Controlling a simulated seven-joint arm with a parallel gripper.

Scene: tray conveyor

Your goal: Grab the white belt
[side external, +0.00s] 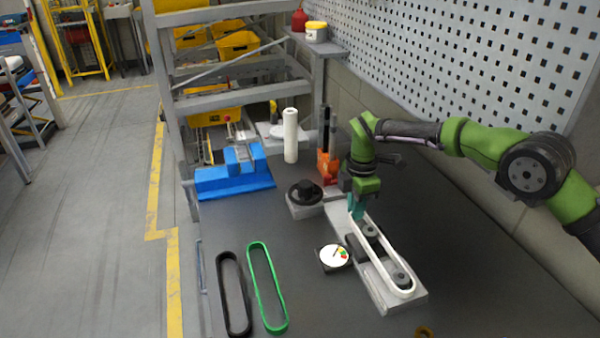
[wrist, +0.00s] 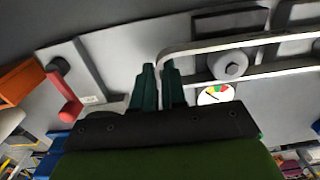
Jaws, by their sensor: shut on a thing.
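The white belt (side external: 414,285) is a long loop over the grey mounting plate (side external: 378,296). Its near end lies around the front pulley (side external: 401,276); the rear pulley (side external: 369,231) also sits inside the loop. My gripper (side external: 356,209) is shut on the far end of the white belt. In the wrist view, my gripper (wrist: 157,68) has its teal fingers at the left end of the white belt (wrist: 230,43), and the belt's two strands run off to the right past a round hub (wrist: 229,65). The fingers partly hide the gripped end.
A dial gauge (side external: 334,257) sits left of the plate. A green belt (side external: 267,288) and a black belt (side external: 233,294) lie at the front left. A blue vise (side external: 235,178), a white roll (side external: 290,136) and an orange device (side external: 328,167) stand behind. The pegboard wall is right.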

